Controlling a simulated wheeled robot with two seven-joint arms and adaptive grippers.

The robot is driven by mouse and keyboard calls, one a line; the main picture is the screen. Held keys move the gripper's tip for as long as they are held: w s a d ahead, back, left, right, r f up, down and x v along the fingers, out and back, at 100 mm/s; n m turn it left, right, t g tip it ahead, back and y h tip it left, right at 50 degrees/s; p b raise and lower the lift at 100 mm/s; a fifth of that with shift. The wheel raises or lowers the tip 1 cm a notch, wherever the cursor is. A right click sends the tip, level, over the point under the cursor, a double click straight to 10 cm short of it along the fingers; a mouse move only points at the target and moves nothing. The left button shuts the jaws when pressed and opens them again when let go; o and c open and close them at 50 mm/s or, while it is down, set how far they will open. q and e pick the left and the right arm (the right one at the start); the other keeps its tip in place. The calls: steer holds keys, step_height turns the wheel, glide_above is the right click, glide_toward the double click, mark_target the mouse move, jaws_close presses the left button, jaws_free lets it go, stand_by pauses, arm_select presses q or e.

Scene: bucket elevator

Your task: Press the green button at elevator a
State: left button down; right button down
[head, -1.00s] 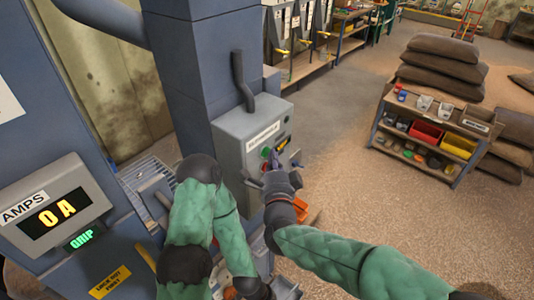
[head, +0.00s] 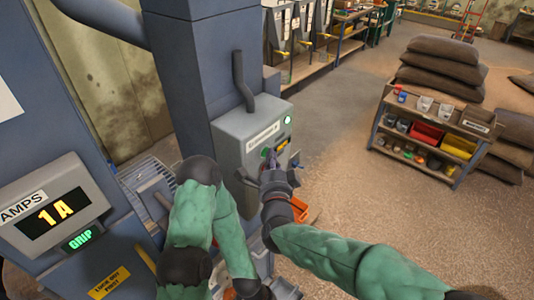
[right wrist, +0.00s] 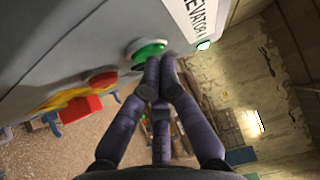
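The grey control box (head: 232,150) of the elevator is mounted on a blue column. Its green button (head: 265,153) shows beside my right fingertips. My right gripper (head: 273,160) is shut and empty in the head view. A lamp (head: 287,120) glows pale green at the box's upper right.
A red button (right wrist: 103,80) and a red switch handle (right wrist: 80,108) sit beside the green button. A shelf cart (head: 432,135) with bins and stacked sacks (head: 440,65) stands at the right. The floor between the box and cart is mostly clear.

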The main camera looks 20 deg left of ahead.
stand_by(0.6)
steer(key=shift+s+d+b, duration=0.25)
steer(key=shift+d+b, duration=0.25)
steer(key=shift+d, duration=0.2)
steer(key=shift+d, duration=0.1)
steer(key=d, duration=0.1)
steer(key=s+d+b, duration=0.1)
steer(key=d, duration=0.1)
steer(key=d+b, duration=0.1)
steer(key=shift+s+d, duration=0.3)
steer(key=shift+s, duration=0.05)
stand_by(0.5)
